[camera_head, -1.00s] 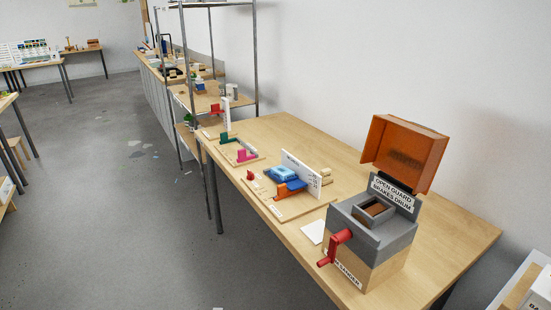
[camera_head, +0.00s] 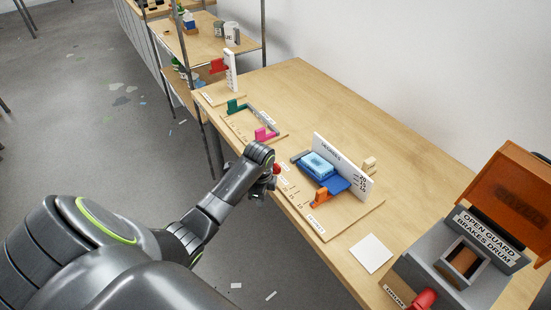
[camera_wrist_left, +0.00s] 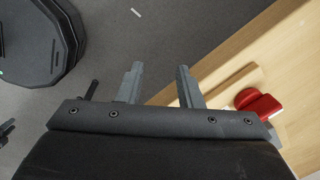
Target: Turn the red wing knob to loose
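The red wing knob (camera_head: 277,169) shows as a small red part at the front left edge of the wooden board (camera_head: 338,222). My left arm partly hides it in the head view. In the left wrist view the red knob (camera_wrist_left: 259,104) lies at the right, with a pale face beside it. My left gripper (camera_wrist_left: 158,82) is open and empty, with its two fingers apart over the floor and the table's front edge. The knob is to the right of the fingers, not between them. In the head view my left gripper (camera_head: 262,190) is beside the knob. My right gripper is not in view.
The board carries a blue block (camera_head: 318,166), an orange piece (camera_head: 321,196) and an upright white panel (camera_head: 343,166). A grey box (camera_head: 460,272) with an orange guard (camera_head: 512,193) stands to the right. A white card (camera_head: 371,253) lies between. The back of the table is clear.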

